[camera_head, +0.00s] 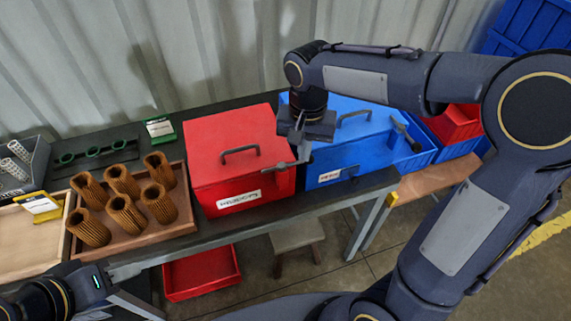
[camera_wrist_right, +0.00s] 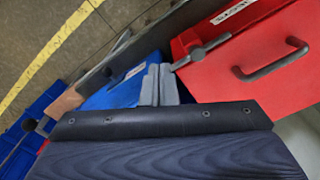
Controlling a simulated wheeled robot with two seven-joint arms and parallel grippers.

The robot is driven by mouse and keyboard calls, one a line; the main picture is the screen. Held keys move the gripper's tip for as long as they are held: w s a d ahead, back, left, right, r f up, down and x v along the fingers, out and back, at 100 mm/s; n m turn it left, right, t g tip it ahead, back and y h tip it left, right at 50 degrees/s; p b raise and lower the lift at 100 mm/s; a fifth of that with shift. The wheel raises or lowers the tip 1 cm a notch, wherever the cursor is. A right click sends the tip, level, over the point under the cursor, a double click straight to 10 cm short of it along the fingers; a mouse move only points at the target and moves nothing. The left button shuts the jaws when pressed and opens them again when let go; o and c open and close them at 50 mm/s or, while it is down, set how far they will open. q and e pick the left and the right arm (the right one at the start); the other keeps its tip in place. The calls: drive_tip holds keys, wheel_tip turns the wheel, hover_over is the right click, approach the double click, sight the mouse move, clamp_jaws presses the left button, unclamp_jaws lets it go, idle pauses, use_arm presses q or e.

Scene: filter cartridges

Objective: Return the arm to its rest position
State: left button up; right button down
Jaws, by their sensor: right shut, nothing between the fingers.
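My right arm reaches in from the right in the head view. Its gripper (camera_head: 300,150) points down in front of the boundary between the red box (camera_head: 235,155) and the blue box (camera_head: 350,140). Its fingers are together with nothing between them. In the right wrist view the shut fingers (camera_wrist_right: 160,80) appear beside the red box's grey lever (camera_wrist_right: 200,52); whether they touch it is unclear. My left gripper (camera_head: 105,293) is low at the left edge of the head view, and its finger opening is not clear.
Both boxes have closed lids with handles. A wooden tray (camera_head: 140,235) holds several brown pleated cartridges. A green holder (camera_head: 95,153) and grey bin (camera_head: 25,165) stand left. A red tray (camera_head: 202,273) and stool (camera_head: 297,237) are below the bench.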

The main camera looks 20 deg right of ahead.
drive_tip(key=shift+r+p, duration=0.35)
drive_tip(key=shift+r, duration=0.55)
drive_tip(key=s+d+n+t+y, duration=0.1)
drive_tip(key=s+n+t+y, duration=0.1)
drive_tip(key=s, duration=0.6)
drive_tip(key=s+d+n+t+y, duration=0.1)
drive_tip(key=s+d+n+t, duration=0.1)
drive_tip(key=s, duration=0.7)
drive_tip(key=shift+s+r+t+y, duration=0.3)
drive_tip(key=shift+t+y, duration=0.1)
drive_tip(key=shift+t, duration=0.4)
